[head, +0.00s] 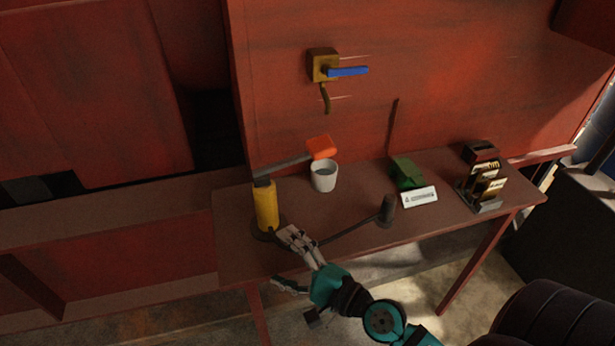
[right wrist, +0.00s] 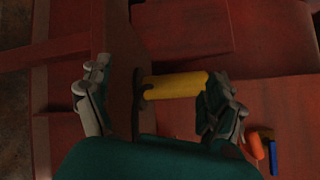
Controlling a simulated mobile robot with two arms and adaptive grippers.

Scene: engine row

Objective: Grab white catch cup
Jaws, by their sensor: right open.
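The white catch cup (head: 323,178) stands upright on the brown table, just below the orange end of a dark lever. My right gripper (head: 281,259) is open and empty at the table's front edge, in front of a yellow cylinder (head: 266,207) and left of and nearer than the cup. In the right wrist view, the open fingers (right wrist: 160,82) frame the yellow cylinder, which appears beyond them. I cannot make out the cup in that view. My left gripper is not in view.
The dark lever (head: 285,165) with its orange end (head: 320,147) reaches from the yellow cylinder over the cup. A dark hammer-like tool (head: 387,211) lies right of my gripper. A green object (head: 407,173), a white label (head: 419,197) and a card rack (head: 484,187) stand further right. A blue-handled valve (head: 347,71) is on the red wall.

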